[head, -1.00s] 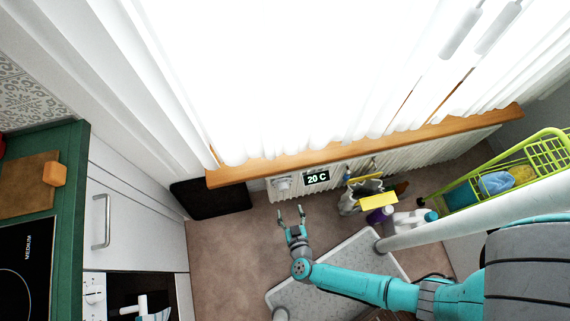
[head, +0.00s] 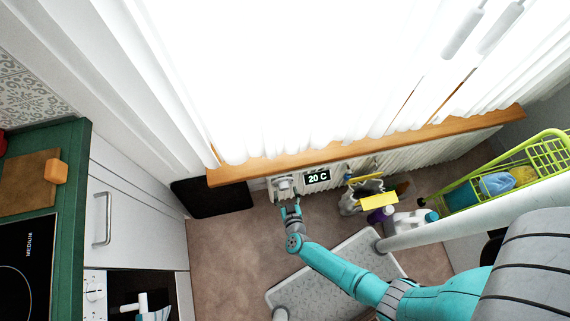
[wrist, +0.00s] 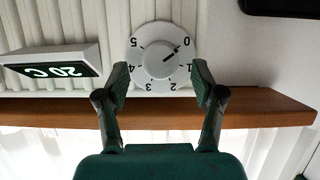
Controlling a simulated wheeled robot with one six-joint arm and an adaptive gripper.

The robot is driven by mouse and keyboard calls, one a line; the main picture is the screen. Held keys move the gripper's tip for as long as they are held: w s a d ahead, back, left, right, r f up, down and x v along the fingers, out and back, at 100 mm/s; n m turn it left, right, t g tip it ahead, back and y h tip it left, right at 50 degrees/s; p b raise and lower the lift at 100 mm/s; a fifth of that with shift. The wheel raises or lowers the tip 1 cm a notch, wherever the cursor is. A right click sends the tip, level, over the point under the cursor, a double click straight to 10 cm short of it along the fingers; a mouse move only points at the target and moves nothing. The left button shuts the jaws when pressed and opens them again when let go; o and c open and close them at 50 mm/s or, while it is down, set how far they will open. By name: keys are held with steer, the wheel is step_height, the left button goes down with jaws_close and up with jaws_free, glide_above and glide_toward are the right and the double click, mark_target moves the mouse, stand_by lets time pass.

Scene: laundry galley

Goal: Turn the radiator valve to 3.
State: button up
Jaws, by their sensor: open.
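The radiator valve is a round white dial (wrist: 143,52) with a raised centre knob and printed numbers 0 to 5. It appears upside down in the wrist view, its dark pointer mark close to the 0. In the head view the valve (head: 283,183) is at the left end of the radiator. My gripper (head: 290,205) is open and empty just in front of it. In the wrist view the fingers of my gripper (wrist: 160,80) stand apart, one on each side of the dial's lower part. I cannot tell whether they touch it.
A display (head: 317,177) reading 20 C sits beside the valve. A wooden sill (head: 360,149) runs above the white radiator (head: 441,153). Bottles and a yellow item (head: 378,201) stand to the right. A dark mat (head: 211,198) lies left.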

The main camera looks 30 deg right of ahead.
steer(key=shift+x, duration=0.95)
steer(key=c, duration=1.1)
